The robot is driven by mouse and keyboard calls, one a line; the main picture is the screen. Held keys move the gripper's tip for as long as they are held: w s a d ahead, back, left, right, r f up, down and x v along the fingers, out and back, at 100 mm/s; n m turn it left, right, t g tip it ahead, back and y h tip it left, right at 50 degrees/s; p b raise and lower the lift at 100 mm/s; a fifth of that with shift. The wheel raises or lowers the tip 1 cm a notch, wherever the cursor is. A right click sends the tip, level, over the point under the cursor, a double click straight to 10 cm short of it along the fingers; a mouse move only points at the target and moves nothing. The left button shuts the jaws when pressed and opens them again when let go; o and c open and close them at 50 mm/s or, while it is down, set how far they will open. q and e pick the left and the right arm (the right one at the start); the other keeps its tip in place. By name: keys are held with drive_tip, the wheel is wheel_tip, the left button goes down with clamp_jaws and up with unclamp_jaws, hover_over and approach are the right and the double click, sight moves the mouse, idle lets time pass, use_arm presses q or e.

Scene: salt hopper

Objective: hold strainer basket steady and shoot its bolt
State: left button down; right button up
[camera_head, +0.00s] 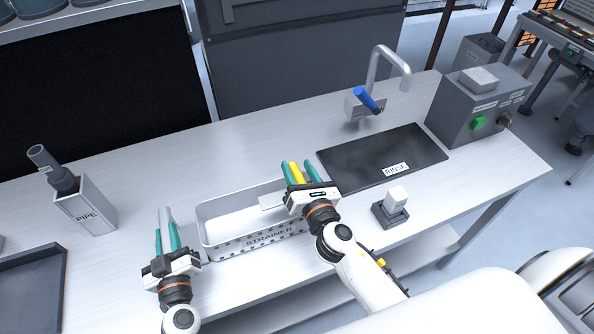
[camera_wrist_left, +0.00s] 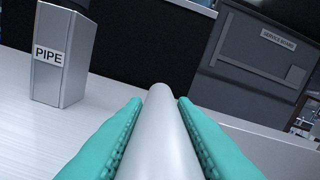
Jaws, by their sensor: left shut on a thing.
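The white strainer basket (camera_head: 229,251), a long perforated tray labelled STRAINER, sits on the pale bench. My left gripper (camera_head: 166,232) is at its left end, shut on a grey rounded handle (camera_head: 165,215). In the left wrist view the handle (camera_wrist_left: 160,135) lies between the two teal fingers. How the handle joins the basket is not clear. My right gripper (camera_head: 301,170) is over the basket's right end, its teal fingers apart on either side of a yellow bar (camera_head: 296,173), with a gap visible on the right. The bolt's other parts are hidden by this gripper.
A grey PIPE holder (camera_head: 88,208) stands left, also in the left wrist view (camera_wrist_left: 62,78). A black RINSE mat (camera_head: 370,162) and a tap with a blue lever (camera_head: 366,99) lie behind right. A small block on a dark base (camera_head: 391,215) stands right of my right gripper.

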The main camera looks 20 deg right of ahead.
use_arm(q)
drive_tip(key=shift+s+f, duration=0.2)
drive_tip(key=shift+f, duration=0.35)
use_arm(e)
drive_tip(key=shift+a, duration=0.15)
drive_tip(key=shift+s, duration=0.1)
drive_tip(key=shift+s+f, duration=0.1)
drive_tip(key=shift+s, duration=0.2)
drive_tip(key=s, duration=1.1)
drive_tip(key=shift+s, duration=0.25)
use_arm(q)
drive_tip(key=c, duration=1.5)
unclamp_jaws()
drive_tip(key=o, duration=0.3)
drive_tip(key=shift+w, duration=0.15)
drive_tip(key=shift+o, duration=0.5)
drive_tip(key=shift+w+r, duration=0.1)
drive_tip(key=shift+r, duration=0.05)
use_arm(e)
drive_tip(key=shift+w, duration=0.2)
